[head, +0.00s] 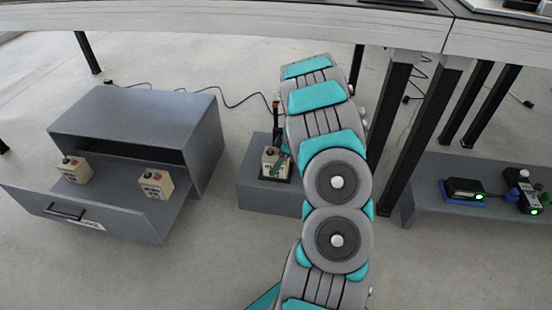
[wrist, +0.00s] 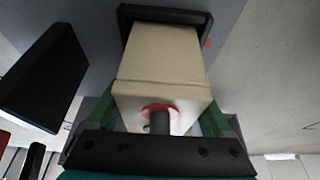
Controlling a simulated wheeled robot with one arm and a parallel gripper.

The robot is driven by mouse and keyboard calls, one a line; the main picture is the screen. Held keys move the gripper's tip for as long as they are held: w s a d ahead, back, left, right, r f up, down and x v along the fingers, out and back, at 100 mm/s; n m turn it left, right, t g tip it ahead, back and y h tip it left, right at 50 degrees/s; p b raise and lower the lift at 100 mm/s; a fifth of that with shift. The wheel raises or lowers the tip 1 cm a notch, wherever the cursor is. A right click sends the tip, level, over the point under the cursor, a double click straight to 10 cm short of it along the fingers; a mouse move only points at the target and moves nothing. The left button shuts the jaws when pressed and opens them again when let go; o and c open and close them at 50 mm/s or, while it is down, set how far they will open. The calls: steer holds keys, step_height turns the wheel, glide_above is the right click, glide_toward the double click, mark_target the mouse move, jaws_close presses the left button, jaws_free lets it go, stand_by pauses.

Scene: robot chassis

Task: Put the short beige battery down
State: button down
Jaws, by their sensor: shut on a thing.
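The short beige battery (wrist: 162,65) fills the middle of the wrist view, with a red ring and a dark post on its near end. My gripper (head: 283,165) is shut on it, with green fingers along both its sides. In the wrist view the battery's far end is at a black-rimmed holder (wrist: 206,22); I cannot tell whether it is fully seated. In the head view the battery (head: 269,158) is upright over the grey block (head: 255,188), partly hidden by my gripper and arm.
A grey cabinet (head: 140,115) at left has an open drawer (head: 115,207) with two similar beige batteries (head: 75,170) (head: 155,184). A low grey bench (head: 440,215) at right bears black devices with green lights. Dark table legs (head: 392,120) stand right of my arm.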

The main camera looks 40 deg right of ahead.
steer(key=shift+f, duration=0.1)
stand_by(0.3)
jaws_free()
steer(key=v, duration=0.7)
steer(key=shift+s+r, duration=0.1)
steer(key=shift+r, duration=0.15)
stand_by(0.3)
